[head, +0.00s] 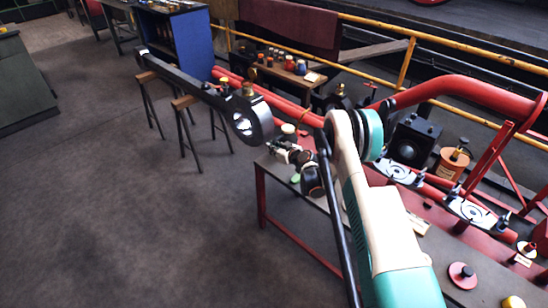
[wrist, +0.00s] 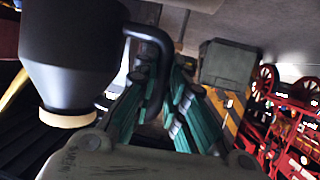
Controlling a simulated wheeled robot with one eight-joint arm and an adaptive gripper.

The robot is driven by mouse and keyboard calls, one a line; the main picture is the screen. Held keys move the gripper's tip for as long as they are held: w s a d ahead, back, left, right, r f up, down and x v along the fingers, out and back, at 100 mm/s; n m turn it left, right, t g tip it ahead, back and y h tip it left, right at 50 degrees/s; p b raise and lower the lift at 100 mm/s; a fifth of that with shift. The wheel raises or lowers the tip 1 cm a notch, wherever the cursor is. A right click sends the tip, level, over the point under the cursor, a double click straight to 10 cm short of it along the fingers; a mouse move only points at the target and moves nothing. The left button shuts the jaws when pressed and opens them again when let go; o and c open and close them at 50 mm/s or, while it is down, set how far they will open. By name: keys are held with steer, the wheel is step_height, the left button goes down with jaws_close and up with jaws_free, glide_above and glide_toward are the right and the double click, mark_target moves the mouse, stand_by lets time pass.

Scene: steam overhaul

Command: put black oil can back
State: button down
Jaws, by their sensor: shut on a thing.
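The black oil can (wrist: 72,50) fills the upper left of the wrist view, with a pale cream ring at its lower end in the picture. Its black loop handle (wrist: 150,38) reaches between the fingers of my gripper (wrist: 162,78). The gripper is shut on this handle, and the can body hangs beside the fingers. In the head view my arm covers much of the middle, and I cannot clearly make out the can there. The can's spout is not clear in either view.
A long dark connecting rod (head: 190,82) rests on trestles at left. A red-framed bench (head: 300,252) lies under my arm. A black box with a knob (head: 412,140) and an orange can (head: 452,164) stand at right. A shelf of small cans (head: 285,75) is behind. Open floor lies left.

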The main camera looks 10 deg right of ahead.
steer(key=shift+f+b, duration=0.7)
steer(key=shift+f, duration=1.25)
steer(key=shift+f, duration=0.15)
steer(key=c, duration=1.6)
jaws_free()
steer(key=shift+c, duration=0.2)
